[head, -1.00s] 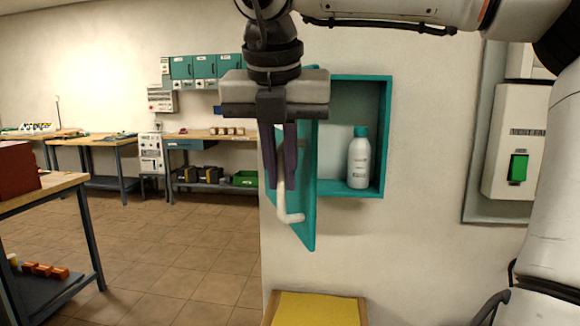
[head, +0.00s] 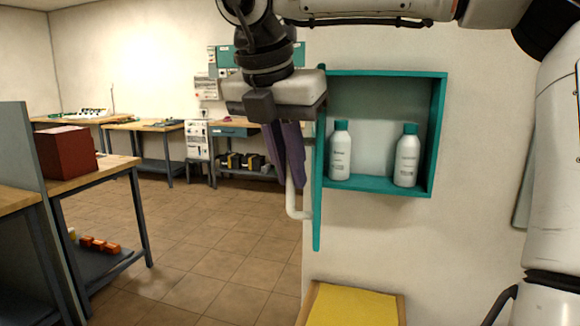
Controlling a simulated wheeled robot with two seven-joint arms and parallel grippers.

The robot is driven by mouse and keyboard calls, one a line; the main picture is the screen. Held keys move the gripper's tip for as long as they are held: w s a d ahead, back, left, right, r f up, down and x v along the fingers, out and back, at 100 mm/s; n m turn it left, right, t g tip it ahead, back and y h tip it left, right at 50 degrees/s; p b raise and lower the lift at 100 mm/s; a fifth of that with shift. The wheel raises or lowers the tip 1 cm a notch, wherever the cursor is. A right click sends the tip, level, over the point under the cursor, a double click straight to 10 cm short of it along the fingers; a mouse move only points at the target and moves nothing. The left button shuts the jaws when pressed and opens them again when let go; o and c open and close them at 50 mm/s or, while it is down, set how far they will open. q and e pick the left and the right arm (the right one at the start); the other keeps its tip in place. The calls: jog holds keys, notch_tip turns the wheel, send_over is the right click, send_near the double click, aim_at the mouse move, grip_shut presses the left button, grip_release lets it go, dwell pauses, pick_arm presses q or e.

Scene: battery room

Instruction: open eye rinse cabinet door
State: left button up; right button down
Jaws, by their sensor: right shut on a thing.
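The teal eye rinse cabinet (head: 438,130) is on the wall right of centre, with two white bottles with teal caps inside, a left one (head: 340,155) and a right one (head: 406,160). Its teal door (head: 317,195) stands open on the left side, seen nearly edge-on. A white handle (head: 294,205) sticks out from the door's left face. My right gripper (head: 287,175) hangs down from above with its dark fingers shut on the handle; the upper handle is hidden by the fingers. My left gripper is not in view.
A yellow-topped stand (head: 352,308) is below the cabinet. Workbenches (head: 143,126) line the back, and a table with a dark red box (head: 66,153) is at left. The tiled floor (head: 205,245) between is clear.

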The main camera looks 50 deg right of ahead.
jog(key=c, duration=2.1)
grip_release()
jog(key=shift+d+r, duration=0.15)
jog(key=shift+d, duration=0.05)
jog(key=shift+r, duration=0.1)
jog(key=p+v, duration=0.2)
jog(key=v, duration=0.8)
jog(key=shift+a, duration=0.2)
